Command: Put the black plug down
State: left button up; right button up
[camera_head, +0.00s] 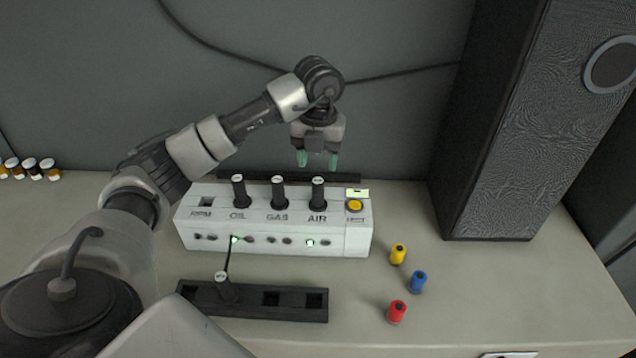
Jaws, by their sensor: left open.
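My left gripper (316,160) is open and empty, fingers pointing down, above the back of the white box near the AIR plug. Three black plugs with pale tops stand upright in the white box (188,228): one at OIL (239,191), one at GAS (279,193) and one at AIR (318,194). The RPM socket (206,202) is empty. My right gripper is not in view.
A yellow button (355,205) is at the box's right end. A tall dark speaker-like cabinet (520,130) stands at the back right. Small jars (30,168) are at far left.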

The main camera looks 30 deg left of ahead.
pick_arm(q)
notch_tip(320, 180, up, 4)
jog(key=shift+f+b, duration=0.1)
jog(key=shift+b, duration=0.2)
dwell(0.6)
notch_tip(320, 180, up, 13)
jog(key=p, duration=1.1)
